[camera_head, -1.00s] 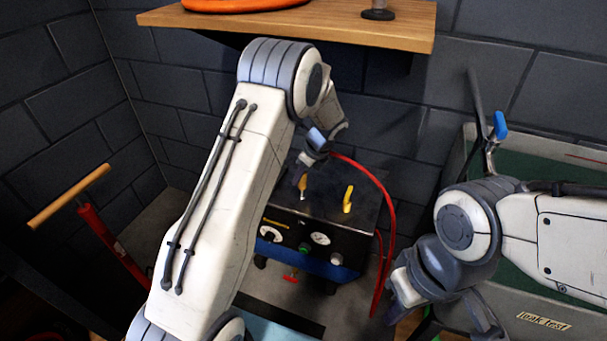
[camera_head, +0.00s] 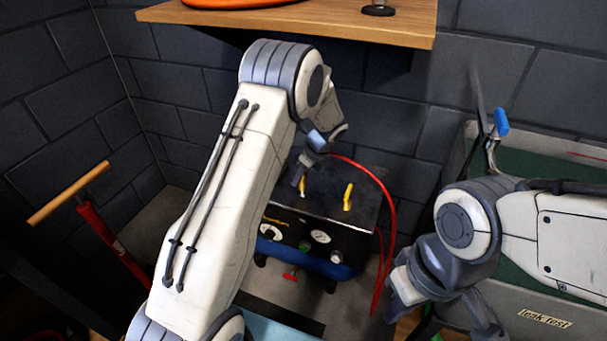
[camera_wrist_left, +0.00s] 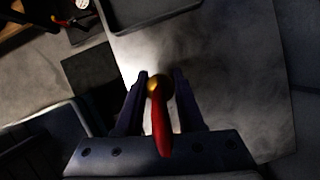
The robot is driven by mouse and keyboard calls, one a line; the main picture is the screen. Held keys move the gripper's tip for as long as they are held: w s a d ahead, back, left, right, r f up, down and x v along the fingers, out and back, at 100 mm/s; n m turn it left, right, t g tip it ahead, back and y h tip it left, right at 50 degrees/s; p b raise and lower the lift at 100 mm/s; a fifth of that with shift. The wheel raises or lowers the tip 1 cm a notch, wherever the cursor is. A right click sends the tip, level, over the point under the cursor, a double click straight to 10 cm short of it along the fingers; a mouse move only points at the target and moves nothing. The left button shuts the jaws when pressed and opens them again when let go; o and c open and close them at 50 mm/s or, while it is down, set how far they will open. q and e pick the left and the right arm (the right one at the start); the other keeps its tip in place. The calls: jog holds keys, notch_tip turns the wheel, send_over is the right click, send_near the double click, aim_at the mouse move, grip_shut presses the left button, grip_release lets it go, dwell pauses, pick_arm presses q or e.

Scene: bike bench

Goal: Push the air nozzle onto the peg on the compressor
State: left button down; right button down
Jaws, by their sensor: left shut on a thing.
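My left gripper (camera_head: 299,177) hangs low over the black top of the compressor (camera_head: 325,210). In the left wrist view its two fingers close around the brass-coloured air nozzle (camera_wrist_left: 159,86), whose red hose (camera_wrist_left: 162,128) comes back toward the camera. In the head view the red hose (camera_head: 386,200) arcs from behind the gripper down the compressor's right side. A small yellow piece (camera_head: 303,186) shows just beside the left fingertips; I cannot tell if it is the nozzle or the peg. Contact with the peg is hidden. My right gripper (camera_head: 402,292) is at the lower right; its jaw opening is unclear.
A yellow upright part (camera_head: 348,197) stands on the compressor, right of my left gripper. A wooden shelf (camera_head: 300,22) overhangs behind. A grey leak-test tub (camera_head: 590,320) is at right, a red pump (camera_head: 95,225) at left.

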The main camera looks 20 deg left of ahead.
pick_arm(q)
jog(key=shift+f+b, duration=0.3)
jog(key=shift+f, duration=0.75)
jog(key=shift+c, duration=2.2)
grip_release()
jog(key=s+d+r+n+h+p, duration=0.1)
jog(key=s+d+r+n, duration=0.1)
jog(key=s+d+r, duration=0.4)
jog(key=s+d+r+n+p, duration=0.1)
jog(key=s+d+r+p, duration=0.1)
jog(key=d+r, duration=0.5)
jog(key=s+d+r+n+h, duration=0.2)
jog(key=s+n, duration=0.2)
jog(key=s, duration=0.6)
jog(key=s+d+r+n+g+h, duration=0.1)
jog(key=s+r+n, duration=0.15)
jog(key=s, duration=0.75)
jog(key=s+d+r+n+h, duration=0.2)
jog(key=s+n, duration=0.3)
jog(key=s, duration=0.5)
notch_tip(320, 180, up, 22)
jog(key=w+p, duration=0.1)
jog(key=p, duration=2.1)
jog(key=shift+r+y+p, duration=0.25)
jog(key=shift+y+p, duration=0.05)
